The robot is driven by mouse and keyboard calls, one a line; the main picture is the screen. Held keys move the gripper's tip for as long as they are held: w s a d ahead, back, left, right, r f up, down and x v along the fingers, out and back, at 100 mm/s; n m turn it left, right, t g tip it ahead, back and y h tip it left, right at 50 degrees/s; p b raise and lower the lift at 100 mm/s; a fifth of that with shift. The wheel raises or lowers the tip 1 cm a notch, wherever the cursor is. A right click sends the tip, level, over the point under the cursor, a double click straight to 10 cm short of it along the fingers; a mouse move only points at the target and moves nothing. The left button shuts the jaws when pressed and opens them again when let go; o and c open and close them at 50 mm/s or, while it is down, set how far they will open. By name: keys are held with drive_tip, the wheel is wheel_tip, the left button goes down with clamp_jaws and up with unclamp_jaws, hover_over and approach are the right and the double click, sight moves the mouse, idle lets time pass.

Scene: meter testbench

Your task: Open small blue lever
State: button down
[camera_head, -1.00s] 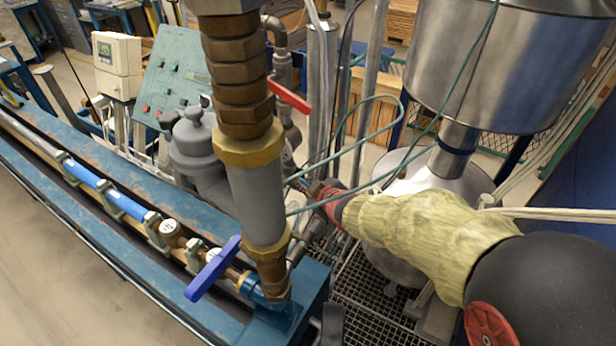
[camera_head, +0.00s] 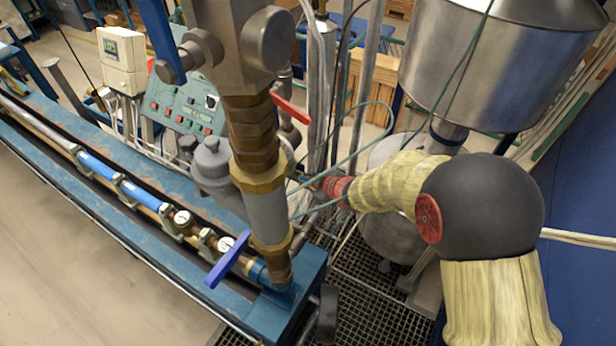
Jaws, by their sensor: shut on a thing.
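A small blue lever (camera_head: 228,261) sits on the brass and copper pipework at the right end of the blue bench. It lies slantwise, roughly across the low horizontal pipe. A larger blue handle (camera_head: 161,38) is at the top left on the upper pipe fitting. My arm (camera_head: 400,190), with pale yellow sleeves and a black ball joint, comes in from the lower right. Its red end part (camera_head: 338,187) reaches behind the grey upright pipe, well above and right of the small lever. My gripper's fingers are hidden there, so I cannot see what they touch.
The thick upright pipe (camera_head: 265,213) stands between my view and the arm's end. A red lever (camera_head: 290,108) and a thin green hose (camera_head: 352,145) are close by. A steel tank (camera_head: 480,60) stands at the right. The floor left of the bench (camera_head: 60,270) is clear.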

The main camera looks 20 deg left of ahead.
idle(0.3)
drive_tip(key=c, duration=2)
unclamp_jaws()
drive_tip(key=shift+o, duration=0.8)
drive_tip(key=v, duration=1.2)
